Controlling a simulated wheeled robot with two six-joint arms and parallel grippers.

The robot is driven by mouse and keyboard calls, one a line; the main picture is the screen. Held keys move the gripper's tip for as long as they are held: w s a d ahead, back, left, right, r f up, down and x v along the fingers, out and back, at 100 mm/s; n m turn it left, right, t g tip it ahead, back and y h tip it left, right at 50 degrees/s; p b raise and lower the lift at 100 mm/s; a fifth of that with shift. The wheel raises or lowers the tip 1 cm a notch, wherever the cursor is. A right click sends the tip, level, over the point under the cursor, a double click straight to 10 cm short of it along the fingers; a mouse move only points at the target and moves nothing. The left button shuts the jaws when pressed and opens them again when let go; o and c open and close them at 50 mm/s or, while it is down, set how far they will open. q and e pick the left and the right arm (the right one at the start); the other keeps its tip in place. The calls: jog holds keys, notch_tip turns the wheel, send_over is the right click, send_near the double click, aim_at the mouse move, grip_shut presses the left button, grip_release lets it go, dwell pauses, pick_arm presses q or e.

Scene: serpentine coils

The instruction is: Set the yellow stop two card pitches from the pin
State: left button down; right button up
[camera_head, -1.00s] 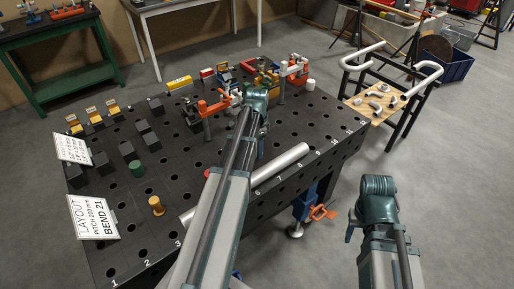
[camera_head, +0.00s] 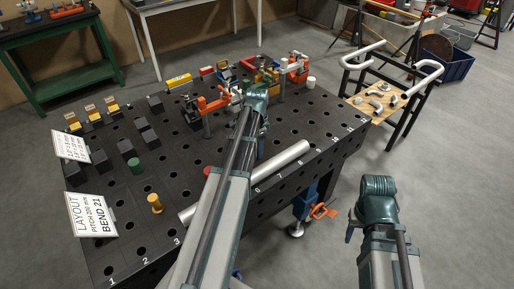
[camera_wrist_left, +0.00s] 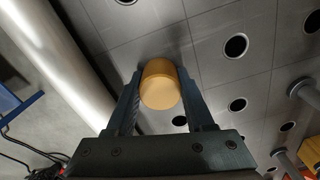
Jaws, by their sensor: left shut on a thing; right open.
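My left gripper (camera_head: 258,98) is over the far part of the black perforated table (camera_head: 215,228). In the left wrist view its fingers (camera_wrist_left: 160,100) are shut on a yellow-orange cylinder (camera_wrist_left: 160,88), which looks like the yellow stop. The head view hides that cylinder behind the wrist. An orange-brass pin (camera_head: 154,203) stands upright near the table's front left. A card (camera_head: 92,215) reading "LAYOUT PITCH 200 mm BEND 21" stands at the left edge. My right gripper (camera_head: 377,197) is off the table at the right; its fingers are hardly visible.
A silver tube (camera_head: 283,158) lies along the front of the table, near printed hole numbers. A green cylinder (camera_head: 135,165), a red cylinder (camera_head: 207,171) and several black blocks stand on the left half. Orange clamps (camera_head: 215,104) stand at the back. A pipe-bend cart (camera_head: 378,100) is at the right.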

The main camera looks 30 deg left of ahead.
pick_arm(q)
jog(key=shift+c, duration=1)
grip_release()
jog(key=shift+f, duration=0.1)
notch_tip(320, 180, up, 14)
jog(key=p, duration=1.4)
jog(key=shift+f, duration=0.1)
jog(key=s+d+f+n+b, duration=0.1)
jog(key=s+d, duration=0.4)
jog(key=d, duration=0.5)
jog(key=s+d+f+n+b, duration=0.1)
jog(key=s+d, duration=0.5)
jog(key=d, duration=0.4)
jog(key=s+d+f+n+y+b, duration=0.1)
jog(key=s+d, duration=0.4)
jog(key=d, duration=0.5)
jog(key=shift+s+d+n, duration=0.25)
jog(key=shift+n, duration=0.05)
